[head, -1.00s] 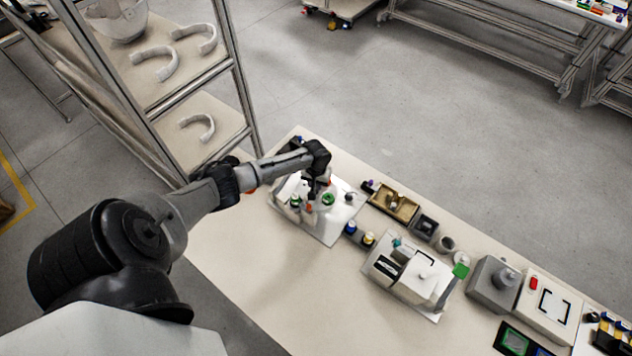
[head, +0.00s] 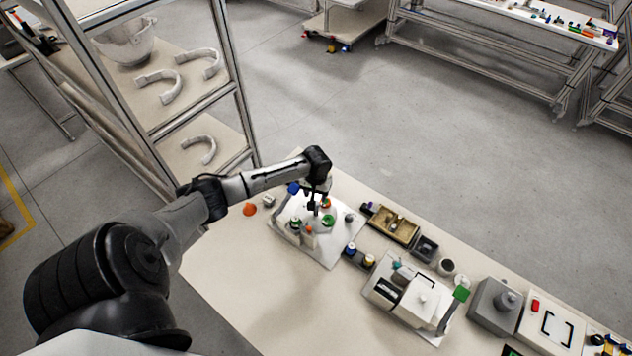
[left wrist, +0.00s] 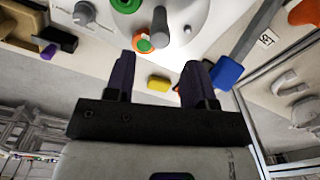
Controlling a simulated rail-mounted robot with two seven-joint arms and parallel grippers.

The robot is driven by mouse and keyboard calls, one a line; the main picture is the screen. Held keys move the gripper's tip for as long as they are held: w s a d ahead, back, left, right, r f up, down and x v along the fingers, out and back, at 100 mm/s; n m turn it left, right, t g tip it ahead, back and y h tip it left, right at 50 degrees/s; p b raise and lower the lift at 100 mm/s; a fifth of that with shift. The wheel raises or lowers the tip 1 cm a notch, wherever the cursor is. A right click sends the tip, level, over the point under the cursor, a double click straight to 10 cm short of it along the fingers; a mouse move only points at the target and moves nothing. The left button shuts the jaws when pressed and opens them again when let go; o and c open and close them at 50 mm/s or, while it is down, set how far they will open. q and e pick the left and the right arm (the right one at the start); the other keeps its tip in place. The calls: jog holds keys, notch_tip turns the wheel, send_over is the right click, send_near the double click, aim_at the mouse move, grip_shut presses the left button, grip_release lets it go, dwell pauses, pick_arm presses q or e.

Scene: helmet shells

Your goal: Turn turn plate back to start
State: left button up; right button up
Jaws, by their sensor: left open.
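The turn plate, a pale round disc (head: 313,228), is on a white station at the far left part of the bench. It carries a green ring (head: 328,220) and small coloured parts. In the left wrist view the disc (left wrist: 195,12) fills the top, with the green ring (left wrist: 126,4) and a grey upright peg (left wrist: 159,28) next to an orange-and-green part (left wrist: 142,43). My left gripper (head: 315,205) is above the far side of the station. Its dark fingers (left wrist: 158,74) are apart with nothing between them. My right gripper is not in view.
An orange cone (head: 249,209) stands left of the station. A shelf rack (head: 232,110) rises behind.

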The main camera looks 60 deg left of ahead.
pick_arm(q)
notch_tip(320, 180, up, 6)
jog(key=shift+r, duration=0.15)
dwell(0.8)
